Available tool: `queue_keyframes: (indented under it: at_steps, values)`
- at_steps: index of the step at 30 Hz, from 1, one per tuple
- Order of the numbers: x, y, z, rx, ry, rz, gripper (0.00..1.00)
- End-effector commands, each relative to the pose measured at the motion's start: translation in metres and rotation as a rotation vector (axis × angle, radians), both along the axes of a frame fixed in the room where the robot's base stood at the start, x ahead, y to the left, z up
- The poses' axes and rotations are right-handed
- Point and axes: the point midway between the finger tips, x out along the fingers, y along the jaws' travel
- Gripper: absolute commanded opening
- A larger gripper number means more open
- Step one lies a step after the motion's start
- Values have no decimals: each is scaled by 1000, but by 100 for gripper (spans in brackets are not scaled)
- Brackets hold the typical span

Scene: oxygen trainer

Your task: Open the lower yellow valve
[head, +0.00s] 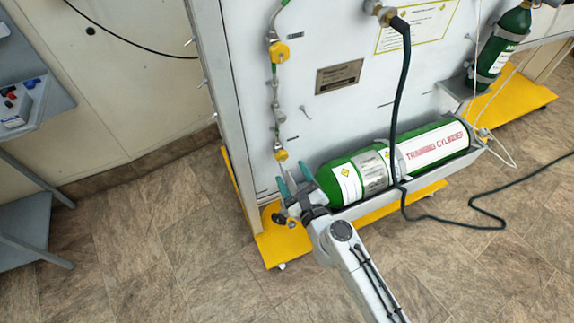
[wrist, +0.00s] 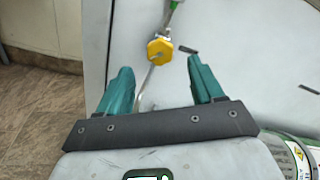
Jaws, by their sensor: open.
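The lower yellow valve (head: 281,155) is a small yellow knob on a thin vertical pipe on the grey panel. In the wrist view a yellow knob (wrist: 160,51), seemingly this lower valve, shows ahead of my fingertips, roughly centred between them. My gripper (head: 293,174) is in front of the panel, just below the valve in the head view. Its teal fingers are spread and empty, and they also show in the wrist view (wrist: 160,78). No contact with the knob is visible. The upper yellow valve (head: 279,52) sits higher on the same pipe line.
A green training cylinder (head: 408,153) lies in a tray right of my gripper. A dark hose (head: 402,95) hangs in front of it. A yellow base plate (head: 283,245) runs below. A grey shelf unit (head: 32,215) stands at the left, with clear floor between.

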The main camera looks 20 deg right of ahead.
Motion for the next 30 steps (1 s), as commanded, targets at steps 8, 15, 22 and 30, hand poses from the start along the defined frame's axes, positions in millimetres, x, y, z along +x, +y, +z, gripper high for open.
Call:
queue_keyframes:
  at_steps: [8,15,22,30]
  values:
    - [-45,0,-2,1,0,1,67]
    - [-57,1,0,0,0,1,67]
    - [-57,1,0,1,0,1,67]
    - [-57,-34,-12,-202,13,-61,67]
